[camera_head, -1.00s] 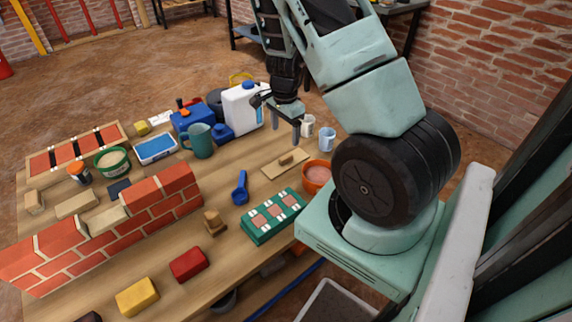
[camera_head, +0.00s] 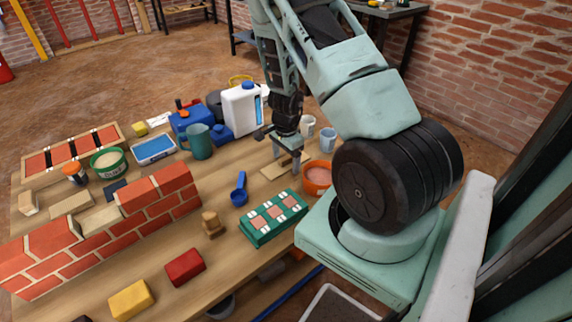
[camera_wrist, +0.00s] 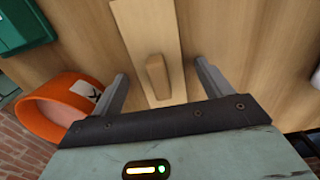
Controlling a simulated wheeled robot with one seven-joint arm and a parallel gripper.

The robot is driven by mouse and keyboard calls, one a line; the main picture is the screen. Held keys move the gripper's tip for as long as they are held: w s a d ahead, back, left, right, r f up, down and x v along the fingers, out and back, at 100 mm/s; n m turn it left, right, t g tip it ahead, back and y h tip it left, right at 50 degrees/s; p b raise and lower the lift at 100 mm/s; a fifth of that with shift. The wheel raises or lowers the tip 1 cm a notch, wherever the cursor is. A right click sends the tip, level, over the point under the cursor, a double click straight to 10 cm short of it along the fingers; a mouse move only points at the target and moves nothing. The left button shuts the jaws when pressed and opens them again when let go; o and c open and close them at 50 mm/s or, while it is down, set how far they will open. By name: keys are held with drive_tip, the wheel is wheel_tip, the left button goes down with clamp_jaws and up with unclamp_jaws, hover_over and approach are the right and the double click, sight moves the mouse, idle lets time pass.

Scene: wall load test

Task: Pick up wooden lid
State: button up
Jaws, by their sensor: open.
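The wooden lid is a flat light-wood board (camera_wrist: 148,30) with a raised block handle (camera_wrist: 157,76) on it. In the head view the lid (camera_head: 273,171) lies on the workbench, left of the orange pot, partly hidden by my gripper. My gripper (camera_head: 287,162) is right over the lid, pointing down. In the wrist view my gripper (camera_wrist: 160,82) is open, with one finger on each side of the handle and a gap to it on both sides. Nothing is held.
The orange pot (camera_head: 318,180) stands close beside one finger; it also shows in the wrist view (camera_wrist: 62,100). A green tray (camera_head: 270,220) and a blue scoop (camera_head: 239,190) lie nearby. White cups (camera_head: 307,126) and a white canister (camera_head: 240,108) stand behind.

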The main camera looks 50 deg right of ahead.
drive_tip(key=c, duration=1.1)
